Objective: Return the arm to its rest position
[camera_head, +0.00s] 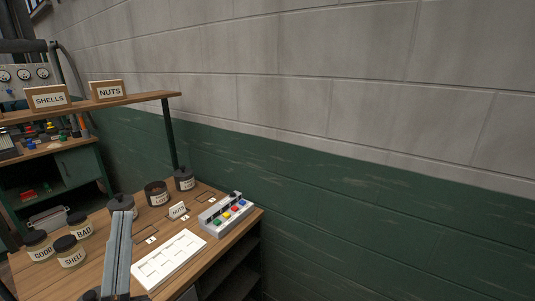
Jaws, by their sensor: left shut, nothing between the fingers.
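My left gripper (121,216) reaches up from the bottom edge, left of the middle. My right gripper is not in view.
A white tray (168,261) and a button box (227,214) with coloured buttons lie right of the gripper. Labelled jars (70,251) stand left. More jars (156,193) stand behind. A shelf (140,99) holds SHELLS and NUTS signs. The space before the wall is clear.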

